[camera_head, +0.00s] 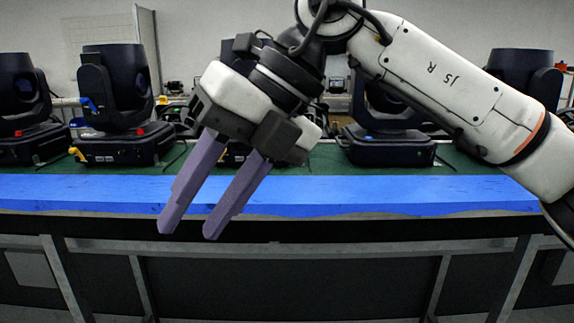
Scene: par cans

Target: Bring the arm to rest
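My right arm (440,85) comes in from the right across the upper part of the view. Its gripper (190,232) hangs down and to the left, with two purple fingers parallel and apart. Nothing is between the fingers, and they appear in front of the blue front strip of the table. My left arm and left gripper do not show.
Black par cans stand on the green table top (300,165): one at left (118,90), one at the far left edge (22,95), one behind my arm at right (390,125). A blue strip (380,195) runs along the table's front edge, above a metal frame.

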